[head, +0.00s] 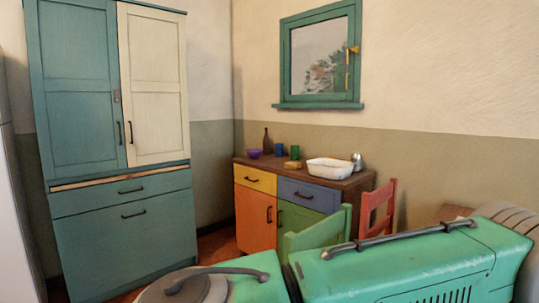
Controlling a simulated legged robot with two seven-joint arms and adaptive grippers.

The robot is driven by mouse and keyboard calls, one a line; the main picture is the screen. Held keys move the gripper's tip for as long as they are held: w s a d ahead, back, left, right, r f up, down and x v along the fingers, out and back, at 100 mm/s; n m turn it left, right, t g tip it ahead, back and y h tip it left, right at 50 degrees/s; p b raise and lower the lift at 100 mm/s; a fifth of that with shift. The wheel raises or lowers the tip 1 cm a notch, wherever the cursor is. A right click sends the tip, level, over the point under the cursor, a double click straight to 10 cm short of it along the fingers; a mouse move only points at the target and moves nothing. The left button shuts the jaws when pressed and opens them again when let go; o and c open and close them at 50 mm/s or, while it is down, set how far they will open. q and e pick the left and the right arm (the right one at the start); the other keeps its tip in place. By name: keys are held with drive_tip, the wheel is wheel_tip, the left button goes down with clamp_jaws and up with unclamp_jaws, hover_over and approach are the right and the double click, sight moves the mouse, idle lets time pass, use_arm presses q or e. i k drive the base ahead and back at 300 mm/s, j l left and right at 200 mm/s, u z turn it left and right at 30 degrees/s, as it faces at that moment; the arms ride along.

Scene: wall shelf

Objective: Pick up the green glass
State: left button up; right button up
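The green glass (295,152) stands upright near the back of the low wooden sideboard (348,183) against the far wall. It looks small at this distance. A blue glass (279,149) stands just left of it, and a small yellow item (292,165) lies in front of it. Neither of my grippers shows in the head view, so I cannot see whether they are open or shut.
A dark bottle (267,141), purple bowl (254,154), white basin (331,172) and metallic jug (357,161) share the sideboard. A green chair (318,236) and red chair (376,210) stand before it. A tall teal cupboard (125,232) stands left.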

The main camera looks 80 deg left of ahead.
sight(294, 149)
drive_tip(key=u, duration=2.4)
drive_tip(key=i+j+u, duration=0.9)
drive_tip(key=i, duration=0.3)
drive_tip(key=i+j+u, duration=0.2)
drive_tip(key=i, duration=0.3)
drive_tip(key=i+l+z, duration=0.25)
drive_tip(key=i+z, duration=0.2)
drive_tip(key=i+l+z, duration=0.1)
drive_tip(key=i+z, duration=0.35)
drive_tip(key=i+j+z, duration=0.1)
drive_tip(key=i+z, duration=0.35)
drive_tip(key=i+j+z, duration=0.3)
drive_tip(key=i+z, duration=0.15)
drive_tip(key=i, duration=0.1)
